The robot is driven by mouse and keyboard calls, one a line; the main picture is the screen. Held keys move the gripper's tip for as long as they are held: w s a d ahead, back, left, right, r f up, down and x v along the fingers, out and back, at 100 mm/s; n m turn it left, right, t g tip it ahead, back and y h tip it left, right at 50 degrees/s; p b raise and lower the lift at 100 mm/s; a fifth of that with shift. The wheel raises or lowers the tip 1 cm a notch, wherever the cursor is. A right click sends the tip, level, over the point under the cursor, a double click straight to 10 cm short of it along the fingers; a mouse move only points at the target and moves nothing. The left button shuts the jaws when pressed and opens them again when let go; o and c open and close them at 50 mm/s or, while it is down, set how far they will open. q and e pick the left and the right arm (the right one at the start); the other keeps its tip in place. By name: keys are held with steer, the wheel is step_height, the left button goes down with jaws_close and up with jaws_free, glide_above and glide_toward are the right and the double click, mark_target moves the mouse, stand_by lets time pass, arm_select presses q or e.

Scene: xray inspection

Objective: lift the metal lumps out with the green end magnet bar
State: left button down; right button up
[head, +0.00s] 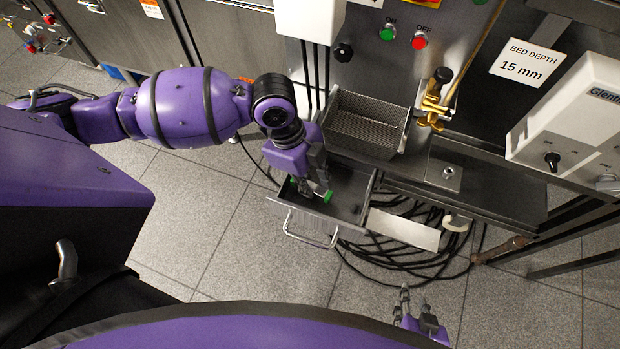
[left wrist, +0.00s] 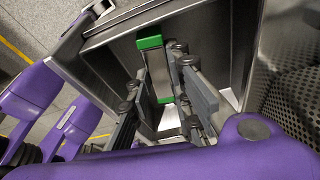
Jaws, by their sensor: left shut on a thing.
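The magnet bar is a silver bar with green ends; one green end (head: 327,197) shows in the head view just beyond my left gripper (head: 312,188). In the left wrist view the bar's silver body (left wrist: 159,75) and a green end (left wrist: 149,43) show between my left fingers (left wrist: 160,95). My left gripper is shut on the bar, inside or just above the open metal drawer (head: 347,212); the exact height is unclear. I cannot make out any metal lumps. My right gripper (head: 411,304) is low at the bottom of the head view, its opening unclear.
A perforated metal basket (head: 368,123) stands behind the drawer, beside a brass clamp (head: 434,98). The drawer's handle (head: 310,230) faces me. Black cables (head: 420,265) lie on the floor to the right. The machine panel has green and red buttons. Open tiled floor lies left of the drawer.

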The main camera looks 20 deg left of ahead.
arm_select(q)
steer(key=shift+f, duration=0.3)
arm_select(e)
steer(key=shift+w+a+r, duration=0.1)
steer(key=shift+w+a, duration=0.05)
steer(key=shift+a, duration=0.1)
steer(key=shift+d, duration=0.2)
stand_by(0.5)
arm_select(q)
steer(key=shift+r, duration=0.2)
